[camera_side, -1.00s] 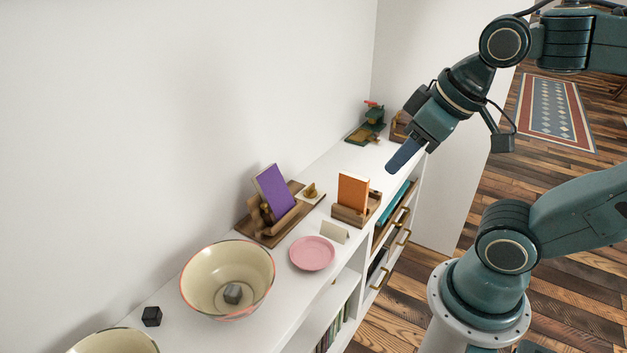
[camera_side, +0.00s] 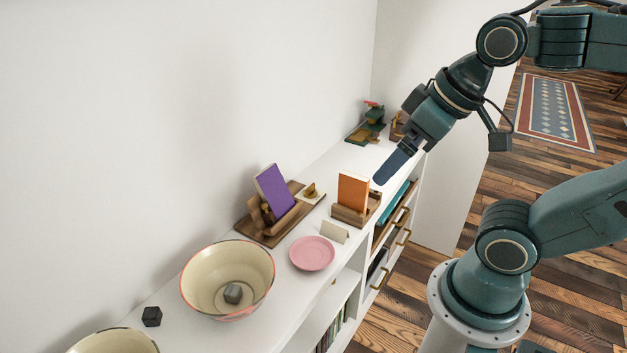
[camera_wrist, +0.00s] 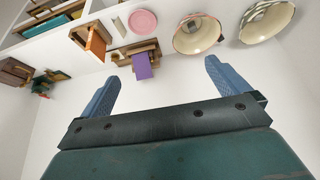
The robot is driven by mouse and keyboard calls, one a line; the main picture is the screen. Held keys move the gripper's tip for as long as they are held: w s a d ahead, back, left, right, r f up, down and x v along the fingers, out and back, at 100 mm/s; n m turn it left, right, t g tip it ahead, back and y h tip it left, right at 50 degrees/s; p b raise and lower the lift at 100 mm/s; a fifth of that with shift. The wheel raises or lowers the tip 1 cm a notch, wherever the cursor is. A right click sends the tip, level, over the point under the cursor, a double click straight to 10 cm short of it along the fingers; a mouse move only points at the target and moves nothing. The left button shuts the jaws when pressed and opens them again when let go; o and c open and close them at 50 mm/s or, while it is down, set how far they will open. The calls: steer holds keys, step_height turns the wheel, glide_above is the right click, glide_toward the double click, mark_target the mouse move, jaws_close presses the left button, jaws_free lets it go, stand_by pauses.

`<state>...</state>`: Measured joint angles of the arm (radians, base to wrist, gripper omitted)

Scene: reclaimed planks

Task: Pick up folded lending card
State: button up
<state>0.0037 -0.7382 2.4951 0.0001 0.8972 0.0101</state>
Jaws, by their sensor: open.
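The folded lending card (camera_side: 334,232) is a small cream tent-shaped card standing on the white shelf top, between the pink plate (camera_side: 312,254) and the wooden holder with an orange book (camera_side: 352,194). The card also shows near the top of the wrist view (camera_wrist: 119,27), left of the pink plate. My gripper (camera_side: 382,179) is in the air up and to the right of the card, near the orange book in the side view. In the wrist view, its two blue fingers (camera_wrist: 162,72) are spread wide with nothing between them.
A wooden stand holds a purple book (camera_side: 275,188) beside the wall. A large cream bowl (camera_side: 205,270) with a grey cube inside and a dark cube (camera_side: 152,316) stand toward the front left. A green and red object (camera_side: 370,122) is at the far end. Shelves open below.

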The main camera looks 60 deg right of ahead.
steer(key=w, duration=0.1)
steer(key=m+g, duration=0.6)
steer(key=m, duration=1.2)
glide_above(335, 225)
step_height(335, 225, down, 26)
steer(key=f, duration=0.1)
steer(key=shift+r, duration=0.25)
steer(key=shift+f, duration=4.3)
steer(key=shift+f, duration=0.1)
